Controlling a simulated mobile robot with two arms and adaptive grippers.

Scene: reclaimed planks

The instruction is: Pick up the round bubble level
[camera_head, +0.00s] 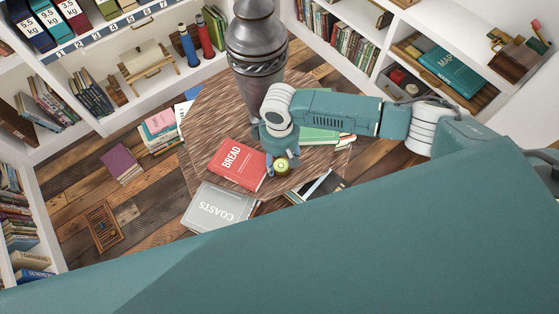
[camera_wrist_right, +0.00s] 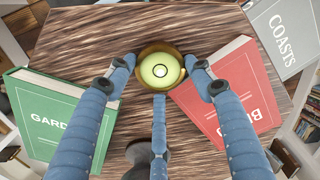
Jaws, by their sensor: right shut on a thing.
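In the right wrist view the level (camera_wrist_right: 160,71) sits face up between the three blue fingers of my right gripper (camera_wrist_right: 159,76). In the head view my right gripper (camera_head: 281,158) points down, shut on the level. I cannot tell whether the level touches the tabletop. My left gripper is not in view.
A red BREAD book (camera_head: 238,164) lies close beside the level, with a grey COASTS book (camera_head: 222,207) at the table's front edge. A green book (camera_wrist_right: 60,112) lies on the other side. A dark metal vase (camera_head: 256,45) stands behind. Shelves (camera_head: 90,52) surround the table.

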